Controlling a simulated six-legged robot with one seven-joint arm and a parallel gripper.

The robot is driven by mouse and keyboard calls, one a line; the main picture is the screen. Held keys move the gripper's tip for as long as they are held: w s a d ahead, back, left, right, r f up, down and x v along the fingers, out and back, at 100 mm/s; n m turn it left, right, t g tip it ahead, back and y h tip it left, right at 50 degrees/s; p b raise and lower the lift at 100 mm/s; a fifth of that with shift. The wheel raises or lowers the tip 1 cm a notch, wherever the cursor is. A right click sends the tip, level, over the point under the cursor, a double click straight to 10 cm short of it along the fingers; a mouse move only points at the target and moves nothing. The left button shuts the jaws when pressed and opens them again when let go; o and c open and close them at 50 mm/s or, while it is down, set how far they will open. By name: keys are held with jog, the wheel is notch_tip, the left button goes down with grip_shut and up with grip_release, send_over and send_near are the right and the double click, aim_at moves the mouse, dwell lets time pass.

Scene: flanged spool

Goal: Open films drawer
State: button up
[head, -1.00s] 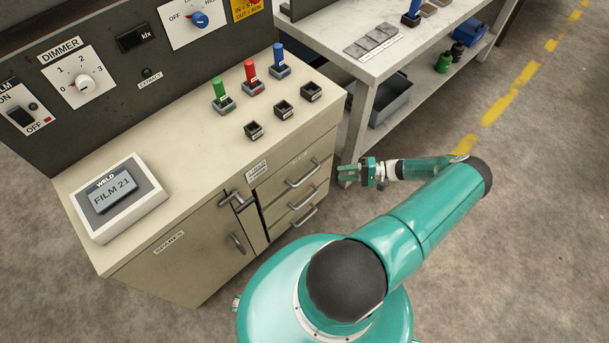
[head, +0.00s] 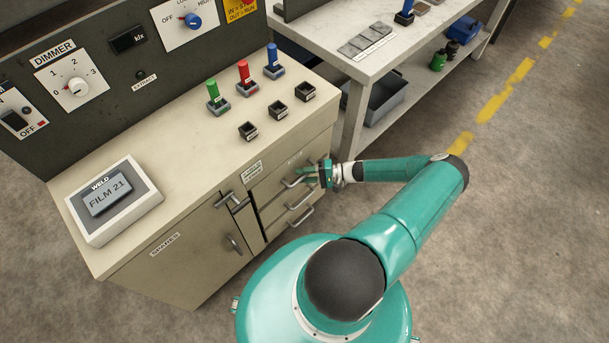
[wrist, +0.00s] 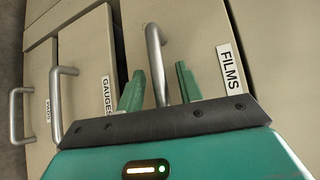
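The films drawer (wrist: 192,28) is the top one of the stack in the cabinet, and its FILMS label (wrist: 230,68) reads clearly in the wrist view. It is shut. Its grey bar handle (wrist: 154,48) runs between the two green fingers of my gripper (wrist: 160,74). The fingers are apart, one on each side of the bar, with gaps visible. In the head view my gripper (head: 308,176) is at the top drawer's front and partly covers the handle (head: 291,183).
The gauges drawer (wrist: 92,60) and another drawer lie below, both shut with bar handles. A white bench (head: 400,60) stands behind. Floor to the right is clear.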

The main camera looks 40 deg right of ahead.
grip_shut()
jog(key=shift+s, duration=0.1)
jog(key=s, duration=2.4)
jog(key=shift+d, duration=0.4)
grip_release()
